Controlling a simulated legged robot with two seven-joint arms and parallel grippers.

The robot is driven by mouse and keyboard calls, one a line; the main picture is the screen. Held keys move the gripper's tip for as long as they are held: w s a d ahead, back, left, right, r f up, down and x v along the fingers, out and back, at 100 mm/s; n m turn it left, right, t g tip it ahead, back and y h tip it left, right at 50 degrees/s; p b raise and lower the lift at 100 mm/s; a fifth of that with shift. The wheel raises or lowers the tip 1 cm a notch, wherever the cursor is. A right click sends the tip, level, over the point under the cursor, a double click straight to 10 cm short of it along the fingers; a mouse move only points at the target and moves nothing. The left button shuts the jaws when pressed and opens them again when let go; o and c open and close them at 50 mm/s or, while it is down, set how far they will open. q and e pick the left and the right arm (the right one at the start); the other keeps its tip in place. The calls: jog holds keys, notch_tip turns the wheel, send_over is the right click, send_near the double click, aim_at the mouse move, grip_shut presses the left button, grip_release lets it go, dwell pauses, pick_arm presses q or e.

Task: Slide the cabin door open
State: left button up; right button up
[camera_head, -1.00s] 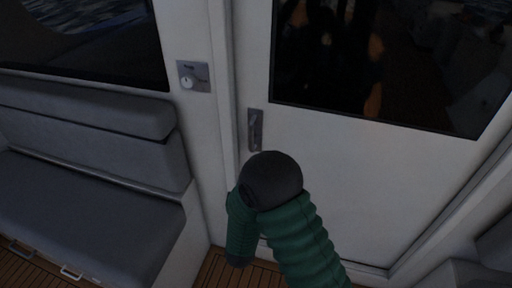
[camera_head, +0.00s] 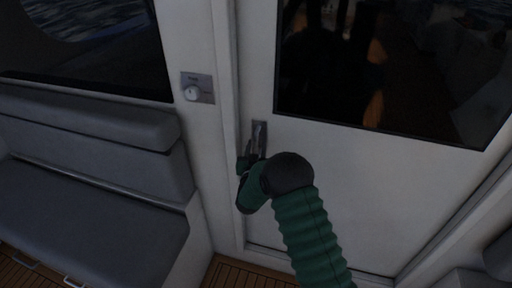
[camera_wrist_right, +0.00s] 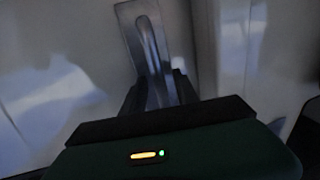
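The white cabin door (camera_head: 350,190) with a dark window fills the right of the head view and stands closed in its frame. Its metal handle (camera_head: 259,133) sits on a recessed plate near the door's left edge. My right gripper (camera_head: 252,152) is at the lower part of the handle. In the right wrist view, the handle (camera_wrist_right: 150,45) lies straight ahead, between the two dark fingers (camera_wrist_right: 160,90). The fingers stand apart on either side of it; contact is not clear. My left gripper is not in view.
A grey cushioned bench (camera_head: 90,215) stands to the left of the door. A panel with a round white knob (camera_head: 194,92) is on the wall left of the door frame. A wooden floor (camera_head: 245,273) shows below.

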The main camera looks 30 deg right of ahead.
grip_shut()
jog(key=shift+f, duration=0.1)
dwell(1.2)
